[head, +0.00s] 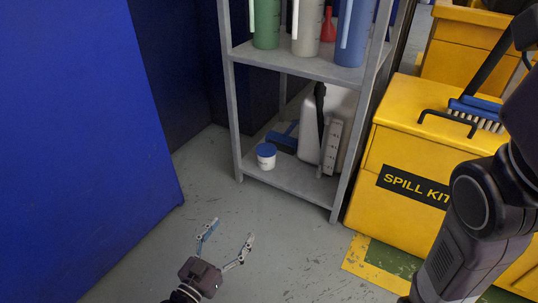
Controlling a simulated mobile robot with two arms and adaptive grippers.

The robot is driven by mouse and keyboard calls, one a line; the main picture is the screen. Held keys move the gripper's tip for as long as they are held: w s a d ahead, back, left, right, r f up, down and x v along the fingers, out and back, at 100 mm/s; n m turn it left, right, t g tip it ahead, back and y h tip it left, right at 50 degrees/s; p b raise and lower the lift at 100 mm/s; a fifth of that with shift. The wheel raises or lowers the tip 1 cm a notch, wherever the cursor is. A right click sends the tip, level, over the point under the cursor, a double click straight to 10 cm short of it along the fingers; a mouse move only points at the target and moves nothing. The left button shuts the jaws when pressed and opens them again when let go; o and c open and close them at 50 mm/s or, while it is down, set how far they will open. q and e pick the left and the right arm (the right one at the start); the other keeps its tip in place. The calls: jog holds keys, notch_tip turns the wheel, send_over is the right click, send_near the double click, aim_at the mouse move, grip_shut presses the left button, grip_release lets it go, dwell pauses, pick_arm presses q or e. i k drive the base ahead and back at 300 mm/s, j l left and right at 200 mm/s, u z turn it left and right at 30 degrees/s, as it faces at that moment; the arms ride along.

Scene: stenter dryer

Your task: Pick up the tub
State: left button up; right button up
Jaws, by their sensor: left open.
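A small white tub with a blue lid (266,157) stands upright on the bottom shelf of a grey metal rack, near its front left corner. My left gripper (228,238) is open and empty over the floor, in front of the rack and apart from the tub, lower in the picture. Of my right arm only dark links show at the right edge; its gripper is out of the picture.
The grey rack (297,66) holds green, white and blue jugs (353,32) above. A white canister (337,128) and a blue brush stand behind the tub. A yellow spill kit box (390,152) is at right, a blue panel (75,150) at left. Floor between is clear.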

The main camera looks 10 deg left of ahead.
aim_at(267, 152)
jog(key=i, duration=1.1)
